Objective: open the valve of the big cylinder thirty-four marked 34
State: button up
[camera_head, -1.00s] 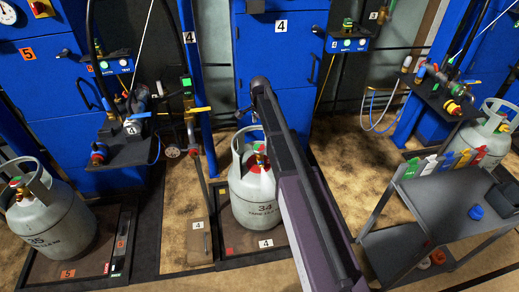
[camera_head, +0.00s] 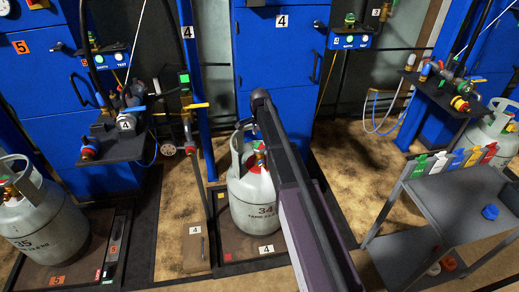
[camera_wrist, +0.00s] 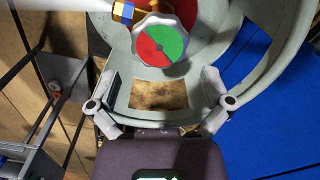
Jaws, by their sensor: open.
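The big grey cylinder (camera_head: 250,210) marked 34 stands upright on a dark platform, left of my arm in the head view. Its collar also surrounds the valve in the wrist view (camera_wrist: 283,62). The valve handwheel (camera_wrist: 157,47), half red and half green with a pale scalloped rim, sits on a brass stem inside the collar; a little of the valve shows in the head view (camera_head: 258,157). My gripper (camera_wrist: 160,84) is open, its two fingers apart on either side of the collar opening, just below the handwheel in the wrist picture. Nothing is between the fingers.
Another grey cylinder (camera_head: 42,225) marked 35 stands at the left. A grey trolley (camera_head: 455,195) with coloured tags stands at the right. Blue cabinets (camera_head: 277,110) close off the back. A shelf with fittings (camera_head: 125,146) juts out at the left.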

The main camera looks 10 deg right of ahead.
aim_at(260, 145)
jog(key=shift+f+b, duration=1.6)
jog(key=shift+f, duration=0.3)
jog(key=c, duration=0.7)
jog(key=shift+a, duration=0.2)
jog(key=shift+c, duration=0.6)
jog(key=shift+d, duration=0.15)
